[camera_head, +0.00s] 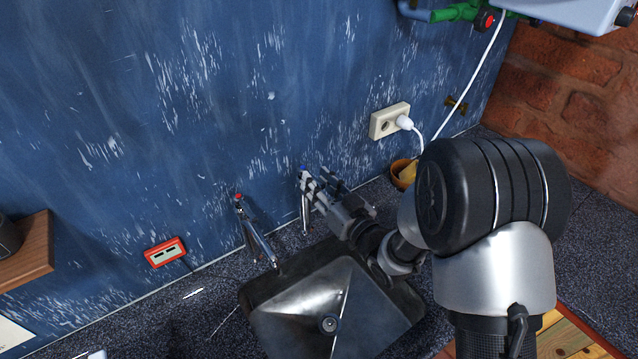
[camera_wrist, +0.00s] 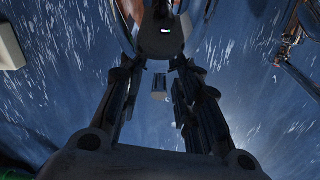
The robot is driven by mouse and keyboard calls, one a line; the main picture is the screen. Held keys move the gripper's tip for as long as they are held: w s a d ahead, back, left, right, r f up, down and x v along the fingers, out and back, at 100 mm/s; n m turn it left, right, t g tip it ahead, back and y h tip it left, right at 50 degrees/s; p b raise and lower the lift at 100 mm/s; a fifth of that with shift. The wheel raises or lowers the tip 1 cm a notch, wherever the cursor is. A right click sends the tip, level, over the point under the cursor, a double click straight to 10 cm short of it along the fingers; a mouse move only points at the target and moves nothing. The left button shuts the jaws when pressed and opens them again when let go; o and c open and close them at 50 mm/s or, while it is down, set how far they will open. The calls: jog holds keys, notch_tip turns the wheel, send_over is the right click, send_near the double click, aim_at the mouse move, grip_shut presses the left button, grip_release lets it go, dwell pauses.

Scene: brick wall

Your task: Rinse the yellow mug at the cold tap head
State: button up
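The cold tap (camera_head: 304,212) with a blue-marked top stands behind the sink, right of the red-marked tap (camera_head: 240,212). My gripper (camera_head: 310,188) is at the cold tap's upper part and hides some of it. In the wrist view the gripper (camera_wrist: 158,92) has its fingers apart, with a small grey block (camera_wrist: 159,86) in the gap and no visible contact. A chrome tap part (camera_wrist: 160,30) fills the top centre there.
The dark metal sink (camera_head: 268,325) lies below the taps. A red-framed plate (camera_head: 165,252) is on the wall at left. My arm covers the right side.

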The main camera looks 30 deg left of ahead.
grip_shut()
dwell(0.4)
dwell(0.4)
